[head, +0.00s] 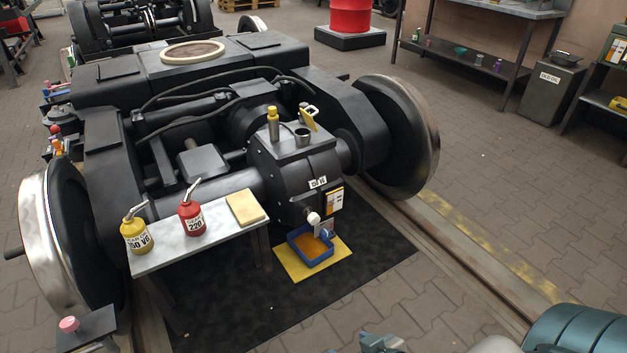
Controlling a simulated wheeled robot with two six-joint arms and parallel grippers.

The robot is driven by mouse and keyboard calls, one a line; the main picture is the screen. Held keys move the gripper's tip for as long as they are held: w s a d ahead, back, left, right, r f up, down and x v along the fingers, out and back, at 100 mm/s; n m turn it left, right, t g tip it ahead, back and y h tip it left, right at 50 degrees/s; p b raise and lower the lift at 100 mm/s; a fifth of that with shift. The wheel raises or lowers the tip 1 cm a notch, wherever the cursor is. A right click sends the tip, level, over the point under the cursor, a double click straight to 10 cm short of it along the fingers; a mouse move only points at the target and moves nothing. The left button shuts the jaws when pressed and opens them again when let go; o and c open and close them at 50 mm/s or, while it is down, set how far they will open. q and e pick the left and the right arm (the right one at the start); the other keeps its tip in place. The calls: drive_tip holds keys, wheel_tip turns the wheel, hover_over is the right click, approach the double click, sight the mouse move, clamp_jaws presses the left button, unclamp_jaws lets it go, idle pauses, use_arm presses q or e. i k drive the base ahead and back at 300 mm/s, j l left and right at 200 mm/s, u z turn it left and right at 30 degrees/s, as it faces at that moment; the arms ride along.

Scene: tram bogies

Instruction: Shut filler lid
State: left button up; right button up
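The black gearbox (291,170) stands between the wheels of the bogie. On its top is a short dark filler neck (302,137). The yellow filler lid (309,119) stands tilted up behind the neck, so the opening is uncovered. A yellow-topped cylinder (273,124) stands upright left of the neck. A grey part of what looks like my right gripper (382,344) shows at the bottom edge, far below and apart from the lid. Its fingers are too cut off to judge. My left gripper is not in view.
A small bench (200,240) in front of the gearbox holds a yellow oil can (135,234), a red oil can (191,216) and a tan pad (244,208). A blue tray (311,246) with amber liquid sits below the gearbox. The right wheel (402,135) stands beside it.

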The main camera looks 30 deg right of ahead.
sight(308, 119)
drive_tip(key=i+l, duration=0.1)
drive_tip(key=l, duration=1.4)
drive_tip(key=i+l+u, duration=0.15)
drive_tip(key=l, duration=1.35)
